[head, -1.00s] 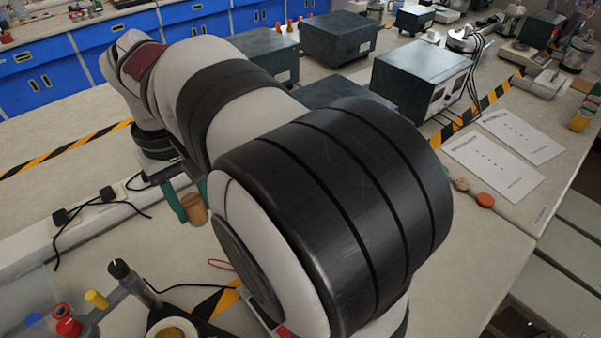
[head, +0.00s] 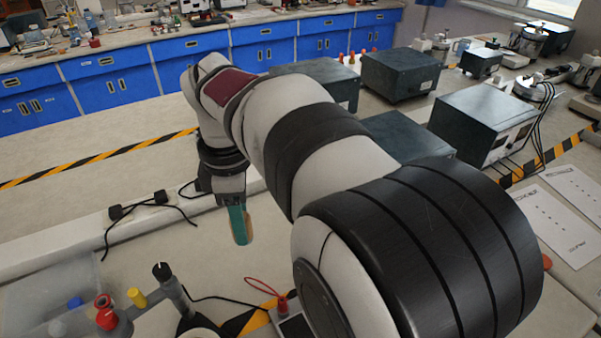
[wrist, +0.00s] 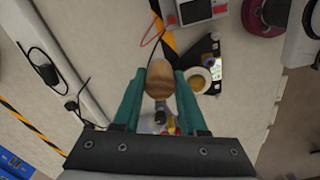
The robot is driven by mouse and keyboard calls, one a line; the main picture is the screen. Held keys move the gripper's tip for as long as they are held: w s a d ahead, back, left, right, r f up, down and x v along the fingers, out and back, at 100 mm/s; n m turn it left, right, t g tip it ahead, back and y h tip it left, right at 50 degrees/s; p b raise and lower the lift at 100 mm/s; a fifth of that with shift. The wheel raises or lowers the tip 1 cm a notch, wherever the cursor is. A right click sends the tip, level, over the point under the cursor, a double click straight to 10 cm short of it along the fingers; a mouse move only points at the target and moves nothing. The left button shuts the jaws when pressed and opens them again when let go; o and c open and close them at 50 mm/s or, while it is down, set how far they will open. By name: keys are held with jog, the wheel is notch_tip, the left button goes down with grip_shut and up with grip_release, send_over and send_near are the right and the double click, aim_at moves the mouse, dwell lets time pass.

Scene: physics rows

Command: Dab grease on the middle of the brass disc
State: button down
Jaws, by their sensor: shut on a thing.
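My gripper (wrist: 160,82) has two teal fingers and is shut on a wooden-handled tool (wrist: 159,72). Its rounded wooden end shows between the fingertips in the wrist view; I cannot make out its working end. In the head view my gripper (head: 239,226) hangs above the bench, with a sliver of wood beside the finger. A round brass-coloured disc (wrist: 196,84) within a pale ring lies to the right of the fingers in the wrist view, apart from the tool. In the head view only part of the pale ring shows at the bottom edge.
A stand with red and yellow knobs (head: 137,297) is at the lower left, near a clear bin (head: 40,300). A power strip with black plugs (head: 140,204) runs behind. A meter with a red lead (wrist: 195,10) lies near the disc. Dark instrument boxes (head: 400,73) stand at the right.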

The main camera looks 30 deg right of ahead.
jog(key=n, duration=0.4)
jog(key=s+d+f+m, duration=0.4)
jog(key=d+f, duration=0.6)
jog(key=d, duration=0.3)
jog(key=s+d+f+m, duration=0.1)
jog(key=s+d+f, duration=0.1)
jog(key=s+f, duration=0.1)
jog(key=s+d+f+m, duration=0.2)
jog(key=s+f, duration=0.1)
jog(key=f, duration=0.2)
jog(key=s+d+f+m, duration=0.1)
jog(key=s+d+f, duration=0.2)
jog(key=s+f, duration=0.1)
jog(key=shift+d+f+m, duration=0.1)
jog(key=shift+f+m, duration=0.05)
jog(key=shift+m, duration=0.25)
jog(key=shift+f, duration=0.8)
jog(key=shift+f, duration=0.6)
